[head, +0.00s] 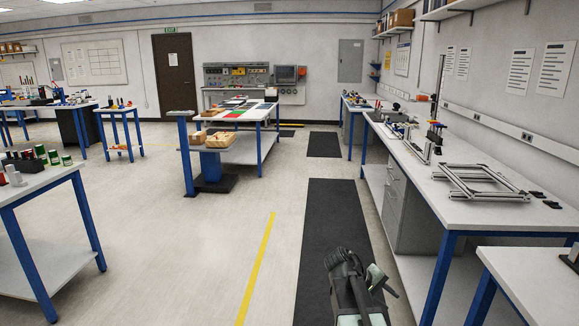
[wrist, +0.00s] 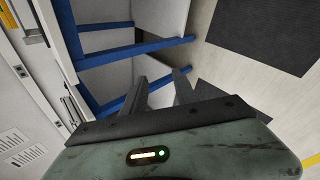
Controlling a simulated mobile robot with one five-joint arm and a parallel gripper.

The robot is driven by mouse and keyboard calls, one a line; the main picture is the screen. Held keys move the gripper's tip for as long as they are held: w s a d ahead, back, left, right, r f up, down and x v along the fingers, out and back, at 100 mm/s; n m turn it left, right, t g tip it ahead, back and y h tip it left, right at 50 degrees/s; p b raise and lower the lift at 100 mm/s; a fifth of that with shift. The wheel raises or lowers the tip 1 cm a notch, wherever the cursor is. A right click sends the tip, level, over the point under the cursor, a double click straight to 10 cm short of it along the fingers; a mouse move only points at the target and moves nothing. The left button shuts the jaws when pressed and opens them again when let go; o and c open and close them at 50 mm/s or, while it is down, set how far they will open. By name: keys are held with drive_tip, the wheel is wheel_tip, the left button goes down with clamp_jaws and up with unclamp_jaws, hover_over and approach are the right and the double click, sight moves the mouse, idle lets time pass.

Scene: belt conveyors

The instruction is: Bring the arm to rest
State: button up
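My arm (head: 352,290) shows at the bottom of the head view, right of centre, folded low above the black floor mat. In the wrist view, my gripper (wrist: 161,83) has its two dark fingers apart with nothing between them. Beyond the fingers are blue table legs and the pale floor. In the head view I cannot make out the fingers clearly.
A long workbench (head: 459,209) bearing an aluminium frame (head: 482,184) stands close on the right. A white table (head: 536,272) is at the lower right, another table (head: 35,185) at the left. A yellow floor line (head: 257,268) crosses open floor; a worktable (head: 245,150) stands ahead.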

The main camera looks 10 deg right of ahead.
drive_tip(key=s+a+f+y, duration=0.2)
drive_tip(key=a+y, duration=0.1)
drive_tip(key=a, duration=0.4)
drive_tip(key=s+a+f+m+y, duration=0.1)
drive_tip(key=s+a+f+y, duration=0.15)
drive_tip(key=a, duration=0.55)
drive_tip(key=s+a+f+y, duration=0.2)
drive_tip(key=s+a, duration=0.1)
drive_tip(key=a, duration=0.4)
wheel_tip(320, 180, up, 12)
drive_tip(key=a+y+p, duration=0.1)
drive_tip(key=a+p, duration=0.1)
drive_tip(key=p, duration=1)
drive_tip(key=shift+a+m, duration=0.2)
drive_tip(key=shift+m, duration=0.2)
drive_tip(key=shift+y, duration=0.25)
